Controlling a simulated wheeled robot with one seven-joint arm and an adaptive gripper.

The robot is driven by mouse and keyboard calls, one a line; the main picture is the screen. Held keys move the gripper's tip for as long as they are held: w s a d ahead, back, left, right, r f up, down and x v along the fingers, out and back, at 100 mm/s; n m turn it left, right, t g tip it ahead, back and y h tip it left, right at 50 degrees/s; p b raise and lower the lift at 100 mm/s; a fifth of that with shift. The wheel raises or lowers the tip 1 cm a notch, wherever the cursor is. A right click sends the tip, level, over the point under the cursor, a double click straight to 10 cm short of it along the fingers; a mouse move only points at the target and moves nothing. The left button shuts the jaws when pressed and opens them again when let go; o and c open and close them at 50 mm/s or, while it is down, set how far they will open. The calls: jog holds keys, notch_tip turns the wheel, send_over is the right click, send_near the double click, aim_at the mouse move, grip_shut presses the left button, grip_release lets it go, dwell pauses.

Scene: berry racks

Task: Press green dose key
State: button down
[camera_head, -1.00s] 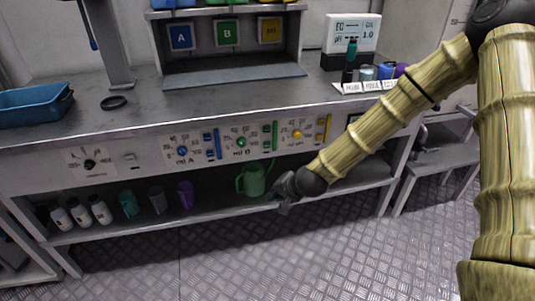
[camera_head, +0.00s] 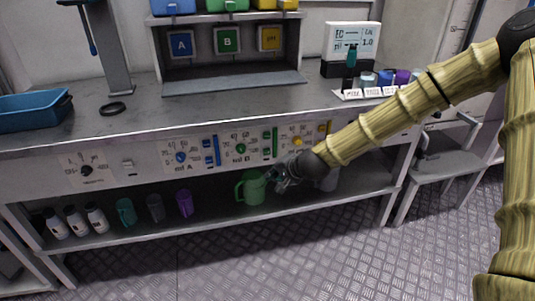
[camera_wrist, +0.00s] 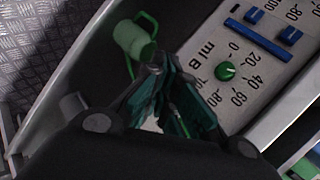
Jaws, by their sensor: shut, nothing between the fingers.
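The dosing panel is on the front of the bench. Its middle section has a round green knob (camera_head: 241,149) and an upright green bar (camera_head: 267,141) to the right of the knob. I cannot tell for sure which green part is the dose key. My gripper (camera_head: 282,181) is shut and empty, at or just below the panel's lower edge, right of the knob. In the wrist view its dark fingers (camera_wrist: 178,100) point toward the panel side, apart from the knob.
A green jug (camera_head: 252,189) stands on the lower shelf close to my gripper. Cups and bottles (camera_head: 95,216) stand on the shelf at left. A blue knob (camera_head: 181,157) and a yellow knob (camera_head: 297,142) flank the green one. The floor (camera_head: 260,260) in front is clear.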

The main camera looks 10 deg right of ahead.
jog(key=shift+w, duration=3.85)
jog(key=shift+w, duration=0.15)
jog(key=shift+w, duration=0.25)
jog(key=shift+w, duration=0.45)
jog(key=shift+s, duration=0.9)
jog(key=shift+p, duration=0.3)
jog(key=shift+s, duration=2.5)
